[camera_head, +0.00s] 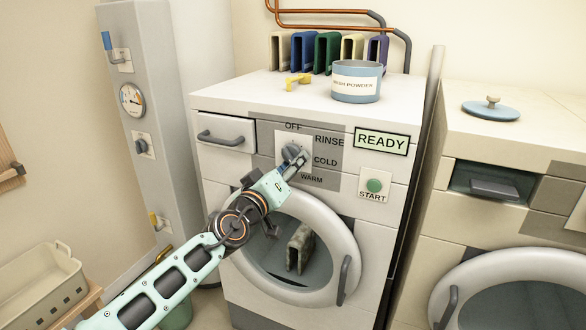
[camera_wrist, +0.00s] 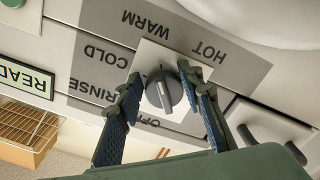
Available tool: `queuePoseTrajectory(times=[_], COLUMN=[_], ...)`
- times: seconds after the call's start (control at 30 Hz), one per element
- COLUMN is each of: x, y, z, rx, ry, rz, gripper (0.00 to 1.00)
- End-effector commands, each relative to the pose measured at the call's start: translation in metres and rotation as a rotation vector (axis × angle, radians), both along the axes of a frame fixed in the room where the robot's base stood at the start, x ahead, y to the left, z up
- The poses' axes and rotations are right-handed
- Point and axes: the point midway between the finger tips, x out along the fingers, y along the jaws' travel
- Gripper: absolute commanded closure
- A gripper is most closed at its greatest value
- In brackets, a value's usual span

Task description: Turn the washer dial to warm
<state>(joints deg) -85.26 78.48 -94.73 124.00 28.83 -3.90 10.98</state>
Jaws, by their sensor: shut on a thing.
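The grey washer dial (camera_head: 291,152) sits on a pale plate on the front panel of the white washer (camera_head: 232,171). OFF, RINSE, COLD and WARM labels surround it; the wrist view, seen upside down, also shows HOT. The dial appears in the wrist view (camera_wrist: 163,92) between my two fingers. A ridge crosses the dial's face.
A READY display (camera_head: 381,141) and green START button (camera_head: 374,185) are right of the dial. A closed drawer (camera_head: 225,132) is at left. The round door (camera_head: 352,250) is below my gripper. A powder tub (camera_head: 356,82) stands on top.

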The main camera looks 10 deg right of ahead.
Motion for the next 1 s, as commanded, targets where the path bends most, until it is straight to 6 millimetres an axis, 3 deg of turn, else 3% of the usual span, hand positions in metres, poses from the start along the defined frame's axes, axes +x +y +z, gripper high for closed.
queuePoseTrajectory(times=[0.33, 0.83, 0.87, 1.0], x=[0.0012, 0.0015, 0.0015, 0.0015], y=[0.0019, 0.0022, 0.0022, 0.0022], z=[-0.0021, -0.0015, -0.0015, -0.0015], rx=[0.101, 0.112, 0.112, 0.112], ry=[-0.072, -0.082, -0.082, -0.082], rz=[0.000, 0.000, 0.000, 0.000], gripper=[0.90, 0.90, 0.63, 0.48])
